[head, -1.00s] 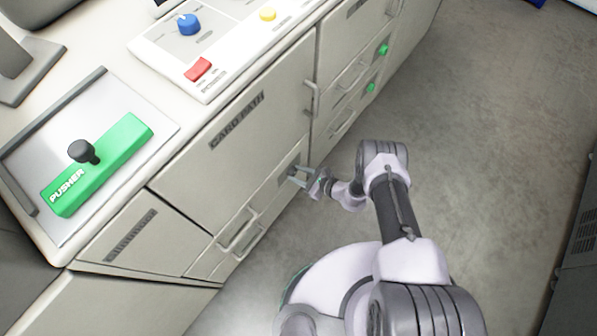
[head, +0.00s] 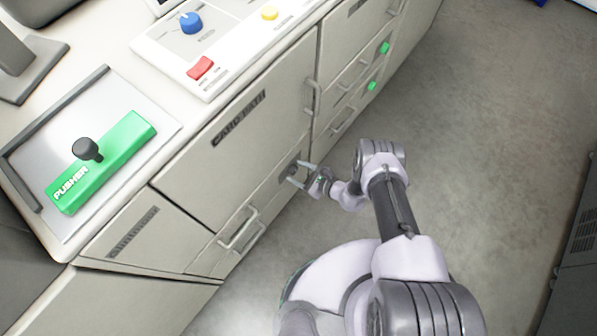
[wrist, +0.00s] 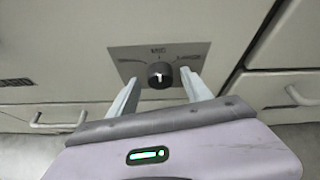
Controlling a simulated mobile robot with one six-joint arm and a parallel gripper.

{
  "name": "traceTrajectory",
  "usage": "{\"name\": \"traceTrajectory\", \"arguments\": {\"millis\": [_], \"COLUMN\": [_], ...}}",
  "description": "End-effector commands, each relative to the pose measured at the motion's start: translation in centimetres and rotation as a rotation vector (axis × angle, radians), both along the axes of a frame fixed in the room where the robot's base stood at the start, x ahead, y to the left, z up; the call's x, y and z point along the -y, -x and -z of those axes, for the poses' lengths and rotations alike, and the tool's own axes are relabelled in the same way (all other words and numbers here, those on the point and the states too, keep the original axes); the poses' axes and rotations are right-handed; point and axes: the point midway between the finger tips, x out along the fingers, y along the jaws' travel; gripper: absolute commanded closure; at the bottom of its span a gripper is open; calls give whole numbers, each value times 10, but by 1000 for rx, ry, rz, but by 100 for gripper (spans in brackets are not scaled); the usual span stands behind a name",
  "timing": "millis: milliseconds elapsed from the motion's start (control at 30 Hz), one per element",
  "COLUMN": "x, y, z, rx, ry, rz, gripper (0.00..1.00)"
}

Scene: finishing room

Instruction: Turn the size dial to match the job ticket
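The size dial is a black round knob (wrist: 160,75) with a white pointer mark, set on a grey plate (wrist: 190,52) on the cabinet front in the wrist view. The plate's lettering is too small to read for certain. My gripper (wrist: 160,88) is open, with one finger on each side of the knob's lower part and a gap on both sides. In the head view my gripper (head: 297,176) is at the lower cabinet front, below the CARD PATH panel (head: 235,125). I cannot identify a job ticket in these views.
A green PUSHER block (head: 115,155) is at the left. Drawer handles (head: 240,232) stick out near my gripper.

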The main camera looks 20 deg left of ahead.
Motion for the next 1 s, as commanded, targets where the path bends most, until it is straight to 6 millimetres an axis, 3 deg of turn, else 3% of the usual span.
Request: {"name": "traceTrajectory", "arguments": {"millis": [367, 467, 800, 1000], "x": [7, 23, 113, 140], "y": [2, 8, 44, 57], "z": [-5, -17, -67, -79], "rx": [-2, -2, -1, 0], "ry": [0, -1, 0, 0], "rz": [3, 6, 7, 1], "gripper": [42, 42, 42, 42]}}
